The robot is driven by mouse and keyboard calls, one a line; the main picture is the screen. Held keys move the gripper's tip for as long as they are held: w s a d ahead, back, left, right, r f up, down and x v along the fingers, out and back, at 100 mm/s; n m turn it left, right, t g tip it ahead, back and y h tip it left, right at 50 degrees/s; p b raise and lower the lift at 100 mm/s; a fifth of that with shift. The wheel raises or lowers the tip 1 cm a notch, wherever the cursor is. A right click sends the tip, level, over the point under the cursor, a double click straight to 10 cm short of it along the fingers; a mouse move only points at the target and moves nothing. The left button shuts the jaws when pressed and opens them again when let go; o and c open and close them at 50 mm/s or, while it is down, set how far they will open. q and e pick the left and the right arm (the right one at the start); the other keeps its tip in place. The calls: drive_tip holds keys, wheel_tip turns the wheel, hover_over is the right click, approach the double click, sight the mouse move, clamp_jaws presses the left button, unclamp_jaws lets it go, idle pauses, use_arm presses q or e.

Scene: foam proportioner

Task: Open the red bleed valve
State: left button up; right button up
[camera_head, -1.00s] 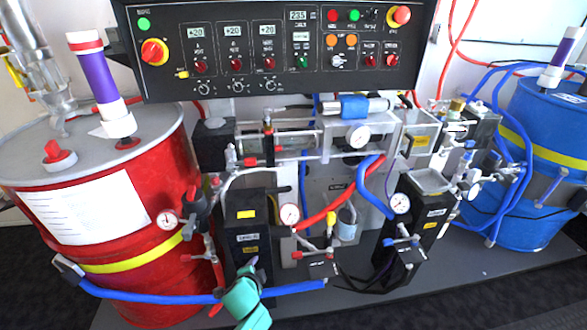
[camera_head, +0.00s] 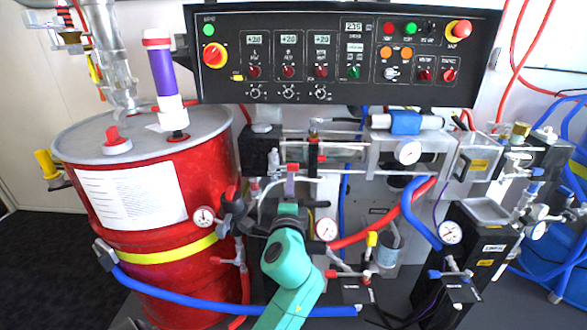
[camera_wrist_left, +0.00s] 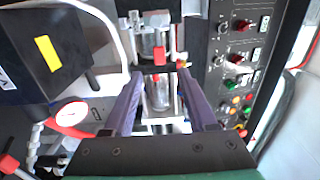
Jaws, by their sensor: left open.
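A small red handle (camera_head: 292,168) that looks like the bleed valve sits at the clear cylinder assembly, left of a dark clamp. In the left wrist view a red block (camera_wrist_left: 158,52), probably this handle, lies beyond and between my fingertips. My left gripper (camera_wrist_left: 161,80) is open, with a purple finger on each side and nothing held. In the head view my teal left arm rises from the bottom, and its gripper (camera_head: 291,187) is just below the handle, partly hidden by the wrist. I cannot tell whether the fingers touch anything. My right gripper is out of view.
A red drum (camera_head: 150,225) stands at the left with a blue hose (camera_head: 215,305) across its front. The control panel (camera_head: 340,55) hangs above. A pressure gauge (camera_head: 326,229) and a red hose (camera_head: 385,222) are close to the right of my arm.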

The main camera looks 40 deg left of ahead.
sight(283, 167)
use_arm(q)
drive_tip(key=x, duration=1.4)
drive_tip(key=shift+w+a, duration=0.15)
clamp_jaws()
drive_tip(key=shift+f, duration=0.15)
idle(0.5)
